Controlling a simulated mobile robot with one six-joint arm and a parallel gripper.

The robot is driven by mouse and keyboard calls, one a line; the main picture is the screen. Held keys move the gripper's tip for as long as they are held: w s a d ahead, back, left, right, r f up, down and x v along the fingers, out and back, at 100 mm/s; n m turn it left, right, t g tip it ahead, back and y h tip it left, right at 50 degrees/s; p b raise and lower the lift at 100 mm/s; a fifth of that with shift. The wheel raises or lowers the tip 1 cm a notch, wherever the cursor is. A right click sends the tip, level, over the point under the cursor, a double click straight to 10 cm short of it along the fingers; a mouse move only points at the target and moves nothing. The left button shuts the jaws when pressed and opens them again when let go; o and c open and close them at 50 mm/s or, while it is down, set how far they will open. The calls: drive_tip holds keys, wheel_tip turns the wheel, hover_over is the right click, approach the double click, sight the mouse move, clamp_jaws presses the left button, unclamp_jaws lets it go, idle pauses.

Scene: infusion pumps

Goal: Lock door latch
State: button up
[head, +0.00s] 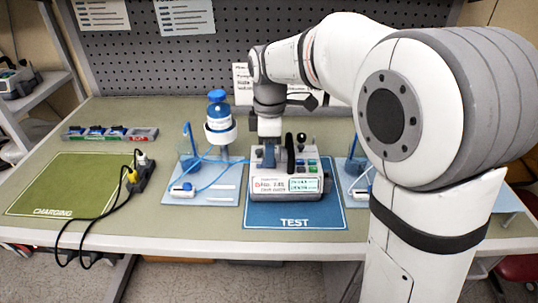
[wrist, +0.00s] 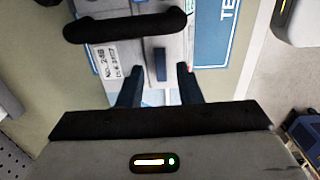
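The infusion pump (head: 284,184) stands on the blue TEST mat (head: 292,215), its screen facing front. My gripper (wrist: 157,82) is open, with one finger on each side of the bar's near end and a gap to both. In the head view my gripper (head: 277,152) is over the pump's back part and hides some of it. Whether the fingers touch the pump's face, I cannot tell.
A blue-capped bottle (head: 217,108) on a stand is left of the pump, with tubing nearby. A parts tray (head: 110,133) is at back left.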

drive_tip(key=shift+f, duration=0.85)
drive_tip(key=shift+c, duration=0.4)
clamp_jaws()
